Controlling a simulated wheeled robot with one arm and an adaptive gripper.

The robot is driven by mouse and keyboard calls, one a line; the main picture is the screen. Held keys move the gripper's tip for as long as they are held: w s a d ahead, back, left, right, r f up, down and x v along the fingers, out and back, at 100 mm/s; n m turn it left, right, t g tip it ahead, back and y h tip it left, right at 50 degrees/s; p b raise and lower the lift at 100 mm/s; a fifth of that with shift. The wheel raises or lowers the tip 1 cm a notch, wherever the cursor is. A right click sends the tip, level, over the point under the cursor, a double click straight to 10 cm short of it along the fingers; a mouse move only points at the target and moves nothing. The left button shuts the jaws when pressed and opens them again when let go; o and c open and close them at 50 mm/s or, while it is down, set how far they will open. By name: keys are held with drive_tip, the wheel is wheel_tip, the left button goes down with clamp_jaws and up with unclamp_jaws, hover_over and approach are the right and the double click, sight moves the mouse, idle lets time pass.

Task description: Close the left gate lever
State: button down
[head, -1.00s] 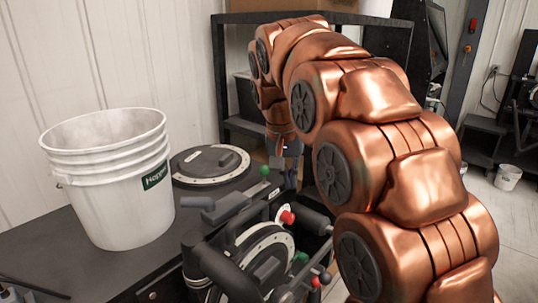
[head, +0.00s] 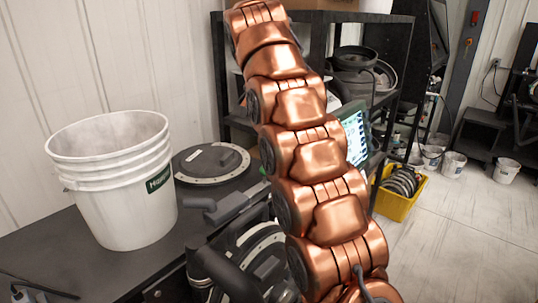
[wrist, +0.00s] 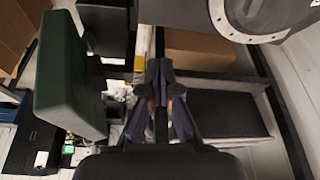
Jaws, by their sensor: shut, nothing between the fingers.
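The seed meter's black machine stands on the dark bench in the head view, with a round lid (head: 212,162) in a pale ring behind and a second pale ring (head: 262,250) in front. A grey handle (head: 222,208) sticks out between them. My copper arm covers the machine's right side, so I cannot make out the left gate lever. My gripper is hidden in the head view. In the wrist view, my gripper (wrist: 160,88) is shut and empty, its dark fingers together. A pale bolted ring (wrist: 255,20) shows at the top right there, apart from the fingers.
A white bucket (head: 115,195) stands on the bench at left. A lit screen (head: 355,137), a black shelf and a yellow crate (head: 400,205) are on the right. In the wrist view, a dark green block (wrist: 70,80) is left of my fingers and a cardboard box (wrist: 198,50) lies beyond.

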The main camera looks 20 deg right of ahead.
drive_tip(key=shift+b+x, duration=1.7)
drive_tip(key=shift+x, duration=3.25)
drive_tip(key=shift+s+a+f+p, duration=0.15)
drive_tip(key=shift+s+a+p, duration=0.3)
drive_tip(key=shift+s+a, duration=0.2)
drive_tip(key=shift+s+a+f+p, duration=0.2)
drive_tip(key=shift+s+a+p, duration=0.2)
drive_tip(key=shift+s+a, duration=0.3)
drive_tip(key=shift+f, duration=0.1)
